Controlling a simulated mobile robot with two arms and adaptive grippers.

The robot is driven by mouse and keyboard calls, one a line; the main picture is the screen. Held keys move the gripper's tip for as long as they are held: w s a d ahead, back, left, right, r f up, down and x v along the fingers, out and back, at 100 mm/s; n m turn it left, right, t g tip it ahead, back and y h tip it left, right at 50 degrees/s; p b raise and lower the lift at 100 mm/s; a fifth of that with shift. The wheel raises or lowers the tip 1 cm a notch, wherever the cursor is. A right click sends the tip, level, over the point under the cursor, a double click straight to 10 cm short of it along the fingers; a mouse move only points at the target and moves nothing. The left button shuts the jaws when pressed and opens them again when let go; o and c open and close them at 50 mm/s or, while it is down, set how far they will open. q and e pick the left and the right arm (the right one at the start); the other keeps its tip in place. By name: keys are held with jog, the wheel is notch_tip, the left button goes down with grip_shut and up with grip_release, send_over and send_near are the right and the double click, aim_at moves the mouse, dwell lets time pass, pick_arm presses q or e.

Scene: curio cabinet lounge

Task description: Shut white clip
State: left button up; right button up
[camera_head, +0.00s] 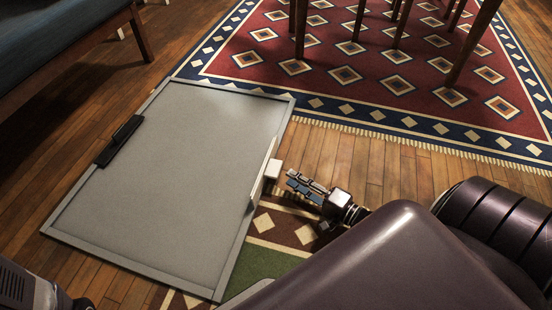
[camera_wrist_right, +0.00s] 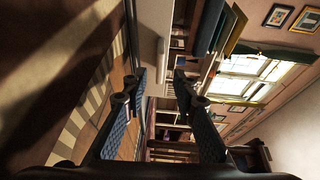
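The white clip (camera_head: 264,172) sits on the right edge of a grey framed board (camera_head: 185,180). Its long thin plate looks raised on edge, with a small white block on its outer side. In the right wrist view a pale upright piece (camera_wrist_right: 148,55), which looks like this clip, shows ahead between the fingers. My right gripper (camera_head: 297,181) is just right of the white block, fingers pointing at it, apart from it as far as I can tell. In the wrist view its fingers (camera_wrist_right: 159,84) are spread, with nothing held. My left gripper is out of view.
A black clip (camera_head: 120,140) lies along the board's left edge. The board rests over the wood floor and a patterned runner (camera_head: 283,228). A red rug (camera_head: 370,75) with table legs lies behind; a blue seat (camera_head: 50,40) is at upper left.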

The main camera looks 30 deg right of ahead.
aim_at(272, 171)
jog(key=b+x, duration=0.2)
jog(key=x, duration=0.2)
jog(key=shift+w+f, duration=0.15)
jog(key=shift+f, duration=0.05)
jog(key=shift+b+x, duration=0.55)
jog(key=shift+x, duration=0.35)
jog(key=shift+r, duration=0.15)
jog(key=shift+c, duration=0.2)
grip_shut()
